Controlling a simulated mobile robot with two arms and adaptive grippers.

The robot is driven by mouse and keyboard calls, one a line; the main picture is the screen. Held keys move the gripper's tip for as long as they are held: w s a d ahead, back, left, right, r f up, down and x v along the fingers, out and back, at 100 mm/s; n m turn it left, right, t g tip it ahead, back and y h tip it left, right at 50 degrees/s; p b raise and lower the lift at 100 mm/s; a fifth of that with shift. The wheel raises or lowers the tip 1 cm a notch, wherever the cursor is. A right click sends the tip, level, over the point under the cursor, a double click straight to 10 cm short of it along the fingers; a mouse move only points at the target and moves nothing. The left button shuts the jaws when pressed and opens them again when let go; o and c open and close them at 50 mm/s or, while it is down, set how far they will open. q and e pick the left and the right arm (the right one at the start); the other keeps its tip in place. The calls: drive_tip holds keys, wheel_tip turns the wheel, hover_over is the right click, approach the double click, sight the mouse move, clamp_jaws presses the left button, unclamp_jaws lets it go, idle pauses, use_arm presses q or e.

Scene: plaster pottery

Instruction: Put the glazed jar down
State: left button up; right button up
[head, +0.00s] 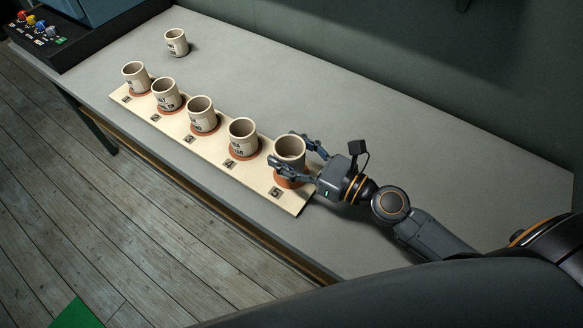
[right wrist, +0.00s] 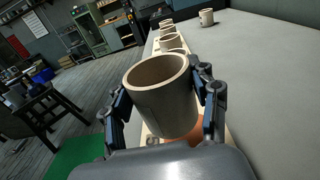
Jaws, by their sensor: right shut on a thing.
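The jar in my right gripper (head: 297,156) is a beige, open-topped cup shape (head: 289,150). It is at the spot marked 5, at the near right end of a pale numbered board (head: 205,150). A reddish round pad shows under it, and I cannot tell whether the jar touches the pad. In the right wrist view the fingers close on both sides of the jar (right wrist: 162,100), which looks upright or slightly tilted. The orange pad (right wrist: 190,134) shows beneath it. My left gripper is not in view.
Several similar jars stand on reddish pads along the board, the nearest at spot 4 (head: 242,137). One more jar (head: 176,42) stands alone at the back of the grey table (head: 330,100). A dark box with coloured knobs (head: 40,28) is at the far left. The table behind the board is mostly clear.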

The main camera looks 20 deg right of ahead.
sight(283, 155)
drive_tip(key=shift+w+d+f, duration=0.15)
drive_tip(key=shift+w+f, duration=0.2)
drive_tip(key=shift+f, duration=0.15)
drive_tip(key=shift+w+d+f, duration=0.1)
drive_tip(key=shift+w+f, duration=0.05)
drive_tip(key=f+b, duration=0.1)
drive_tip(key=f, duration=0.1)
drive_tip(key=f+b, duration=0.1)
drive_tip(key=shift+w+d+f+b, duration=0.2)
drive_tip(key=shift+w+b, duration=0.1)
drive_tip(key=shift+f, duration=0.3)
drive_tip(key=o, duration=1.3)
drive_tip(key=shift+c, duration=0.2)
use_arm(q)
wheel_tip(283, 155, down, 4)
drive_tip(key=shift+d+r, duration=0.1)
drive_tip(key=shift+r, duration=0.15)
use_arm(e)
drive_tip(key=shift+s, duration=0.1)
